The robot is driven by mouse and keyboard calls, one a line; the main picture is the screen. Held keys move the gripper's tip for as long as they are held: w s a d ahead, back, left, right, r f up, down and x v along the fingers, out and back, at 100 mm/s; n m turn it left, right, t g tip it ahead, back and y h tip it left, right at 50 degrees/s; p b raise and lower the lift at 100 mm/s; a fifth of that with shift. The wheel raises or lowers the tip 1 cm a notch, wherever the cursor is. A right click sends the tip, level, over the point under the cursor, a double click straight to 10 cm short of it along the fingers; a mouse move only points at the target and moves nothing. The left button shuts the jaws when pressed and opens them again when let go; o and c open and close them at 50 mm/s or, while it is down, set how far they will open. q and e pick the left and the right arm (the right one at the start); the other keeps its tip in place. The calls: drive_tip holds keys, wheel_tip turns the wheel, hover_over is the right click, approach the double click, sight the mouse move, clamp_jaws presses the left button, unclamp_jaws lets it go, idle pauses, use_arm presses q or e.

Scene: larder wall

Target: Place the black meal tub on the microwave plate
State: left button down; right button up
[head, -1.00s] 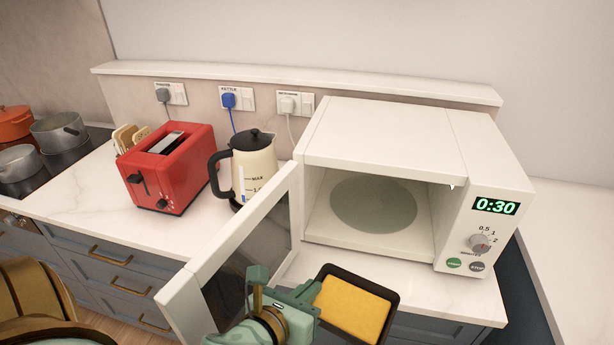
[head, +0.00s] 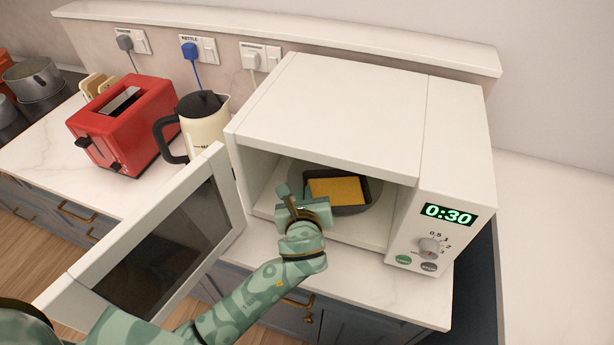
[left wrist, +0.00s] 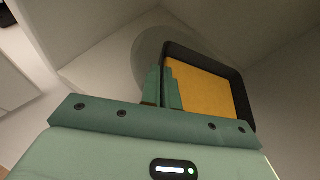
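The black meal tub (head: 350,208), with yellow food in it, is inside the open white microwave (head: 350,110), over the round grey microwave plate (head: 376,193). In the left wrist view the tub (left wrist: 243,100) overlaps the plate (left wrist: 149,48). I cannot tell whether its base touches the plate. My left gripper (head: 298,200) reaches in through the front opening. In the left wrist view its two fingers (left wrist: 163,88) are close together on the tub's near side wall, one on each side. The gripper hides part of the tub and plate. My right gripper is out of view.
The microwave door (head: 165,240) stands open to the left of my arm. A kettle (head: 205,125) and a red toaster (head: 125,125) stand left of the microwave. The timer panel (head: 448,214) reads 0:30. The microwave walls and roof closely surround the gripper.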

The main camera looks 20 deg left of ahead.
sight(305, 177)
use_arm(q)
drive_tip(key=shift+w+a, duration=0.2)
drive_tip(key=shift+w, duration=0.75)
drive_tip(key=shift+w+a, duration=0.2)
drive_tip(key=shift+w, duration=0.45)
drive_tip(key=b+x, duration=0.1)
drive_tip(key=x, duration=0.2)
drive_tip(key=shift+w+a, duration=0.15)
drive_tip(key=shift+w, duration=0.2)
drive_tip(key=shift+f, duration=0.3)
drive_tip(key=shift+s+r, duration=0.1)
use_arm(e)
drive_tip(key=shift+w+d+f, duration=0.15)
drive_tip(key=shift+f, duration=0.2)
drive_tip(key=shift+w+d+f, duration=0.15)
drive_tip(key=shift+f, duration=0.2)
use_arm(q)
drive_tip(key=c, duration=1.7)
unclamp_jaws()
